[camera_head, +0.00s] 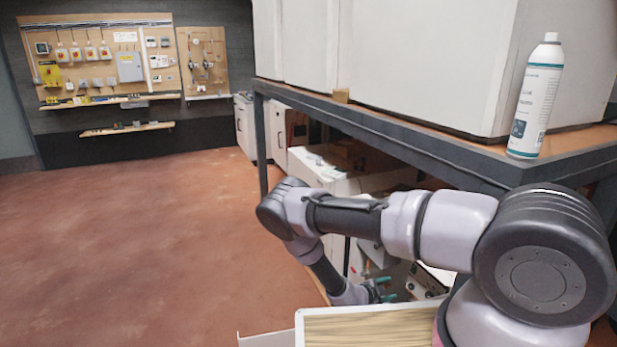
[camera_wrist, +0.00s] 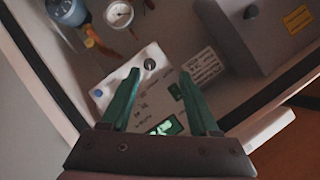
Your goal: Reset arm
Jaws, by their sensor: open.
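My arm reaches out from the lower right in the head view and bends down beside the bench. My gripper (camera_head: 384,288) is low at its end, partly hidden by the arm. In the wrist view, my gripper (camera_wrist: 160,74) is open, with two green fingers apart and nothing between them. Beyond the fingers is a white control panel (camera_wrist: 146,100) with a blue button, a black knob and a small lit green display. The fingers overlap the panel in the picture; I cannot tell whether they touch it.
A round gauge (camera_wrist: 118,14) and a grey box (camera_wrist: 232,40) lie around the panel. A dark-framed bench (camera_head: 400,130) carries large white units (camera_head: 430,60) and a spray can (camera_head: 537,95). Tool boards (camera_head: 105,65) hang on the far wall. The red floor (camera_head: 130,240) at left is clear.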

